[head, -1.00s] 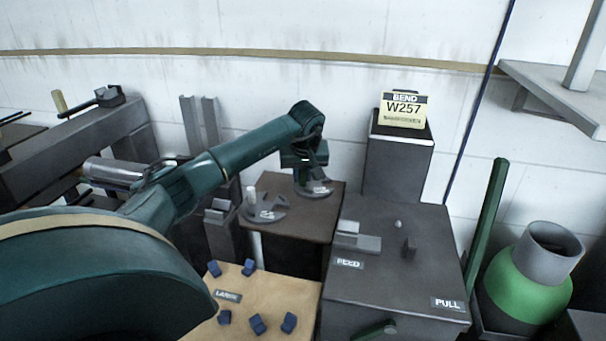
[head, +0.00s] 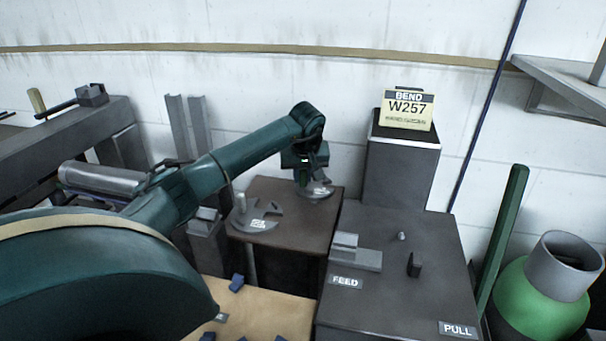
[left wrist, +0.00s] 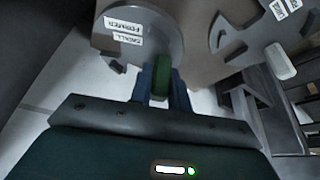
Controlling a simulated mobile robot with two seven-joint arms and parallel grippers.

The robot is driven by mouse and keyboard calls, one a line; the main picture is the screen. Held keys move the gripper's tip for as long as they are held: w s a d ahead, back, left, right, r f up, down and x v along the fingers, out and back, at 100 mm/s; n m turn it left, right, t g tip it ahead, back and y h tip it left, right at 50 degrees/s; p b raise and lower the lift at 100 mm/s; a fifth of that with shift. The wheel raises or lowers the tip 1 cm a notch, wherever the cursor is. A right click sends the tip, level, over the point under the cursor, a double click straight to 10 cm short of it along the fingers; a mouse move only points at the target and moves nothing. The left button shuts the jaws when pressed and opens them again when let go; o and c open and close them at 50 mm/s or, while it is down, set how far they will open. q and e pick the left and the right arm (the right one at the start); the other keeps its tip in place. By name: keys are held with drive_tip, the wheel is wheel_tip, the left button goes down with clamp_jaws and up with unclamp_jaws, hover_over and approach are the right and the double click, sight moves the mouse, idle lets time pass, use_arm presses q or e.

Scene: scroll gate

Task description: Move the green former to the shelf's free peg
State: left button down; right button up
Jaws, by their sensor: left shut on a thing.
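My left gripper (head: 308,172) points down over the back right of the brown shelf top (head: 285,205). In the left wrist view (left wrist: 161,88) its fingers are shut on the green handle (left wrist: 162,74) of a grey disc labelled "SMALL FORMER" (left wrist: 158,22). The disc shows in the head view (head: 318,190) just below the fingers, by the shelf's right edge. I cannot tell whether it touches the shelf. A second grey former (head: 262,222) with a pale knob lies at the shelf's front left. I cannot make out a free peg. My right gripper is out of view.
A dark bench (head: 400,255) marked FEED and PULL stands right of the shelf, with a tall block bearing a "BEND W257" sign (head: 407,108). A wooden board (head: 290,308) with blue pieces is in front. A green and grey vessel (head: 540,295) is at right.

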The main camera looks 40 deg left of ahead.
sight(304, 186)
use_arm(q)
drive_tip(key=shift+f+b, duration=0.65)
drive_tip(key=shift+f, duration=0.45)
drive_tip(key=shift+f+b, duration=0.3)
drive_tip(key=shift+f, duration=0.6)
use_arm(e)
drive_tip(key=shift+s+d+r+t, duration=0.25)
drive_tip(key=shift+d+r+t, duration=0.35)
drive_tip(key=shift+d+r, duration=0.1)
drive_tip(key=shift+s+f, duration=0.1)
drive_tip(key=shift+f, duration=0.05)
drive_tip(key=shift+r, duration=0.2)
use_arm(q)
drive_tip(key=shift+f, duration=0.25)
